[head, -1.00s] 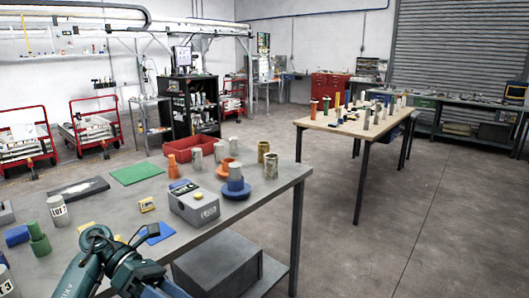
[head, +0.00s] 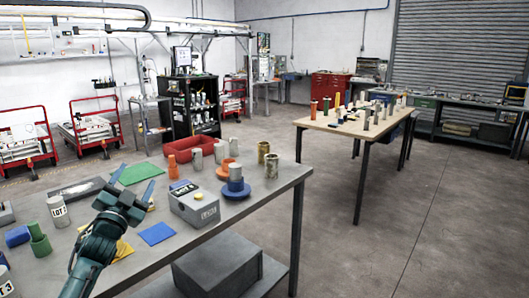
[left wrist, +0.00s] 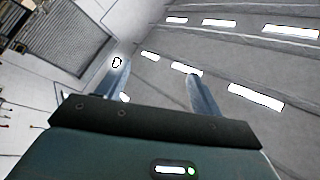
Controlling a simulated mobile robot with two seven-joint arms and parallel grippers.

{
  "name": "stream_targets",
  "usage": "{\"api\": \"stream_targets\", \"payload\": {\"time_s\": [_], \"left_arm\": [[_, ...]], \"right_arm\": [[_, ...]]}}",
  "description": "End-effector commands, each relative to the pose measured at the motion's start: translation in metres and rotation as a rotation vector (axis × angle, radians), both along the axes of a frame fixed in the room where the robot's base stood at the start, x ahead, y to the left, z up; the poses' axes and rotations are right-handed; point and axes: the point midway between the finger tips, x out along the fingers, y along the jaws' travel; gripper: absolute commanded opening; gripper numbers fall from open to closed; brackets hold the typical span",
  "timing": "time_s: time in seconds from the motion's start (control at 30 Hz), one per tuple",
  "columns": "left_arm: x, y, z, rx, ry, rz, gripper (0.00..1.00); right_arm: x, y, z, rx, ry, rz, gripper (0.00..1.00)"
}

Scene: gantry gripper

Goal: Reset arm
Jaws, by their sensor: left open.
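My left gripper (head: 128,188) is open and empty in the head view, raised above the near table's left part with its fingers pointing up. In the left wrist view its two fingers (left wrist: 155,85) stand apart with nothing between them; behind them are the ceiling lights and a wall. My right gripper is in neither current view.
The near grey table (head: 232,218) holds a grey box (head: 194,203), a red bin (head: 192,148), a blue mat (head: 157,233), a green mat (head: 138,173) and several cylinders. A wooden table (head: 315,122) stands farther back. Open floor (head: 400,230) lies to the right.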

Motion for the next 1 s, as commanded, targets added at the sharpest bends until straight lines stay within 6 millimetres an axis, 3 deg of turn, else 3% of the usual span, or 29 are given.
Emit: {"api": "stream_targets", "payload": {"time_s": [0.1, 0.3, 0.57, 0.77, 0.9, 1.0], "left_arm": [[0.009, 0.019, -0.03, -0.189, 0.166, 0.051, 0.66], [0.011, 0.032, -0.084, -0.46, 0.428, 0.109, 0.66], [-0.052, -0.024, -0.184, -0.438, 0.562, 0.041, 0.66], [-0.128, -0.073, -0.259, -0.46, 0.695, -0.017, 0.66], [-0.211, -0.115, -0.309, -0.505, 0.817, -0.065, 0.66], [-0.271, -0.141, -0.33, -0.548, 0.896, -0.09, 0.66]], "right_arm": [[-0.001, -0.002, -0.005, -0.014, 0.005, 0.0, 0.67], [-0.002, -0.005, -0.012, -0.034, 0.015, 0.001, 0.67], [-0.002, -0.004, -0.011, -0.032, 0.015, 0.001, 0.67], [-0.002, -0.004, -0.011, -0.031, 0.014, 0.002, 0.67], [-0.002, -0.004, -0.011, -0.032, 0.014, 0.002, 0.67], [-0.002, -0.004, -0.011, -0.032, 0.014, 0.002, 0.67]]}}
